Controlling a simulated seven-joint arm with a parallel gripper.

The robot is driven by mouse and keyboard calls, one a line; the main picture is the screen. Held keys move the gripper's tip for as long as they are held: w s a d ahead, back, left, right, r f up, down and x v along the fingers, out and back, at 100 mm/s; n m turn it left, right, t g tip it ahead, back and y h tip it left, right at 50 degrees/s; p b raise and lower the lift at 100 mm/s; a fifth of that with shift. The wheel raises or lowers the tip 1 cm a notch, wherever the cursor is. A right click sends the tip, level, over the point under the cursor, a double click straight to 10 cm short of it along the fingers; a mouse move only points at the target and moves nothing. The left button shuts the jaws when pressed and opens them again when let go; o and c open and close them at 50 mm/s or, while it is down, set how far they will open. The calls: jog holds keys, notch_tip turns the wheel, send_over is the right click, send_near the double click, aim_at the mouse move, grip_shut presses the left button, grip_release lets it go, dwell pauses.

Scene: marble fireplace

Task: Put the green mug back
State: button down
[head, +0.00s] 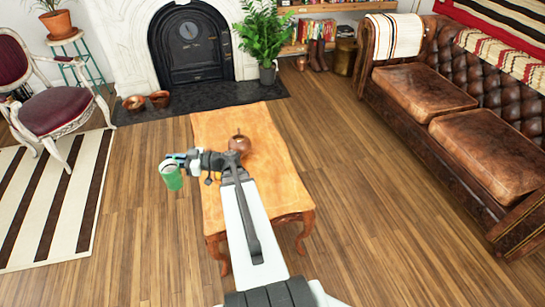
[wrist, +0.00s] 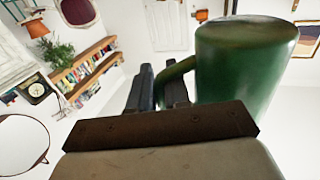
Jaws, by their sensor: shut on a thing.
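My gripper (wrist: 160,85) is shut on the handle. In the head view my gripper (head: 181,160) is small, beside the mug's rim. The mug looks raised above the table's level. The wooden table (head: 265,185) stands below my arm.
A round brown pot (head: 240,145) sits on the table near my wrist. A leather sofa (head: 480,130) stands at the right and an armchair (head: 57,105) at the left. A fireplace (head: 188,45) is behind. Wooden floor is open around the table.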

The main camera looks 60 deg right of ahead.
jog(key=s+d+f+m+t+h, duration=0.1)
jog(key=s+d+f+m+h, duration=0.15)
jog(key=s+d+f, duration=0.95)
jog(key=s+d+r+m+h, duration=0.15)
jog(key=s+d+h, duration=0.25)
jog(key=d, duration=1.7)
jog(key=s+d+f+m+t+h, duration=0.1)
jog(key=s+d+f+m+h, duration=0.15)
jog(key=s+d+f, duration=0.95)
jog(key=w+d+n+y, duration=0.2)
jog(key=w+d+y, duration=0.1)
jog(key=d, duration=1)
jog(key=shift+w, duration=0.6)
jog(key=shift+d+n, duration=0.1)
jog(key=shift+n, duration=0.15)
jog(key=w+f, duration=0.2)
jog(key=w, duration=0.1)
jog(key=w+a+f, duration=0.1)
jog(key=w, duration=0.3)
jog(key=w+f, duration=0.2)
jog(key=w, duration=0.1)
jog(key=shift+w+a+f, duration=0.15)
jog(key=shift+w+f, duration=0.2)
jog(key=shift+w+a+f, duration=0.1)
jog(key=shift+w+f, duration=0.4)
jog(key=shift+w, duration=0.3)
jog(key=shift+w+a+f, duration=0.1)
jog(key=shift+w+f, duration=0.35)
jog(key=shift+w, duration=0.35)
jog(key=shift+f, duration=0.2)
